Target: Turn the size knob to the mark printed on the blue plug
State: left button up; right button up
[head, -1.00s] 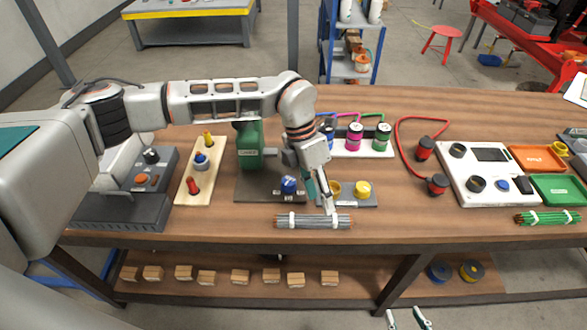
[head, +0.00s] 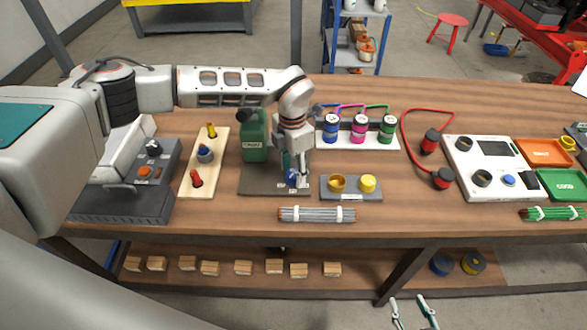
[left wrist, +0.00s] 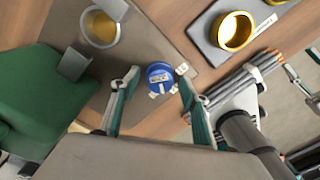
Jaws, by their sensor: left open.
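A round blue knob (head: 291,179) with a printed label sits on the dark base of the green press (head: 254,140); I take it as the size knob. In the left wrist view the blue knob (left wrist: 159,74) lies between my left fingers, with small white labels beside it; its print is too small to read. My left gripper (head: 296,176) is open, pointing down over it; contact is not visible. A blue plug-like piece (head: 205,153) stands on the wooden board between yellow and red ones; its mark is not legible. My right gripper (head: 412,311) is open and empty below the bench's front edge.
A grey plate with two yellow cups (head: 350,194) stands right of the press base. A bundle of grey rods (head: 317,214) lies in front. A grey control box (head: 128,190) is at left, colored spools (head: 359,128) behind, and a white panel (head: 489,165) at right.

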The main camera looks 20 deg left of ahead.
pick_arm(q)
jog(key=c, duration=1.1)
